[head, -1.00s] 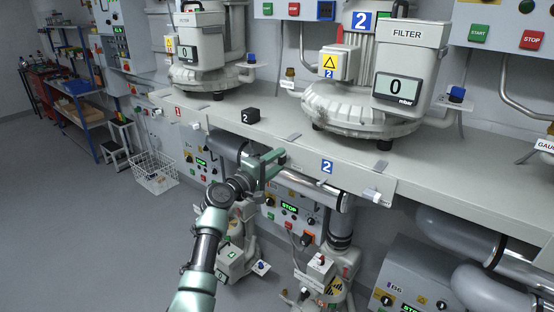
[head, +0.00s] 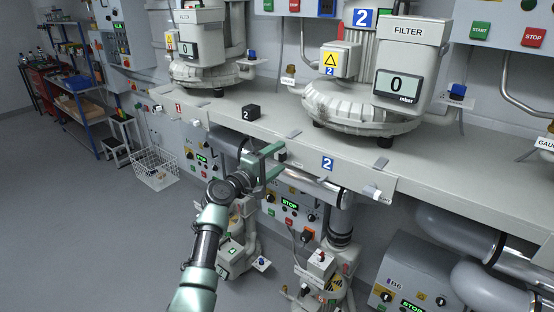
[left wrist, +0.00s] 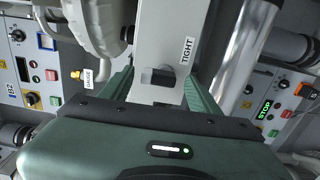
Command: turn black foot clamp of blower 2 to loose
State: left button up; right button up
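A small black clamp (head: 283,156) sits on the front edge of blower 2's bench, left of the blue 2 label. In the left wrist view the black clamp (left wrist: 158,77) is a dark block beside a TIGHT label (left wrist: 188,50). My left gripper (head: 276,160) is open, with one green finger on each side of the clamp. In the left wrist view a gap shows between fingers and clamp; whether the tips touch it I cannot tell. Blower 2 (head: 355,105) stands on the bench to the right. My right gripper is not in view.
A grey tab (head: 294,133) and a white knob (head: 376,194) are along the bench edge. Pipes (head: 318,187) and control boxes (head: 290,208) are close below. Open floor (head: 80,220) is at left.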

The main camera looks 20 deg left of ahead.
pick_arm(q)
jog(key=shift+s, duration=0.1)
jog(key=b+v, duration=0.1)
jog(key=v, duration=0.6)
jog(key=shift+s+a, duration=0.15)
jog(key=shift+s, duration=0.1)
